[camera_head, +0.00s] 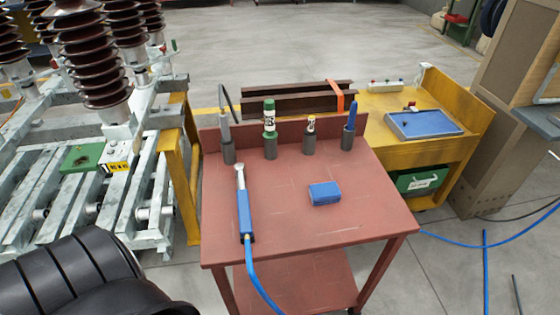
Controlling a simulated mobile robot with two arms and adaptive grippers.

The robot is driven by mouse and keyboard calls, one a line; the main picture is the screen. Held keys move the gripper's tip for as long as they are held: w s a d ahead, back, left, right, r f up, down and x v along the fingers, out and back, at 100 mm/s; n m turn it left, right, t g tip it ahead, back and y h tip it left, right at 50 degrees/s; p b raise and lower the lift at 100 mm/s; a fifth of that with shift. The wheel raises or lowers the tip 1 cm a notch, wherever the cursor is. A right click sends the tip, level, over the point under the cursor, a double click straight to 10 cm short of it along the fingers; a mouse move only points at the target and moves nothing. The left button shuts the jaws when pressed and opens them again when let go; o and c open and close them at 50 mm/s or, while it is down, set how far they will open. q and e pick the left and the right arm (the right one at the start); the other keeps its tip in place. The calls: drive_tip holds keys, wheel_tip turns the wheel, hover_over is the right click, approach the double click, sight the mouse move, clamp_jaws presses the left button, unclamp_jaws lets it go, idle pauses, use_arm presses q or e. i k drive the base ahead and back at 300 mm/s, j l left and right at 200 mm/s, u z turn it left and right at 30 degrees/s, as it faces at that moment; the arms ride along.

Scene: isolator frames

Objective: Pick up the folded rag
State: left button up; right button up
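The folded rag (324,194) is a small blue block-shaped bundle. It lies flat on the red-brown table top (300,245), right of the middle. Nothing touches it. A black ribbed part fills the lower left corner and seems to be part of my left arm; its gripper fingers are not visible. My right gripper is not in view.
A blue-handled tool (243,205) with a blue hose lies left of the rag. Several dark holders with a green-capped bottle (269,120), a blue marker-like item (350,117) and others line the back edge. A yellow bench (440,155) stands behind right; insulator frames (100,180) stand left.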

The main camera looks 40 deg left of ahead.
sight(329, 191)
drive_tip(key=u, duration=0.8)
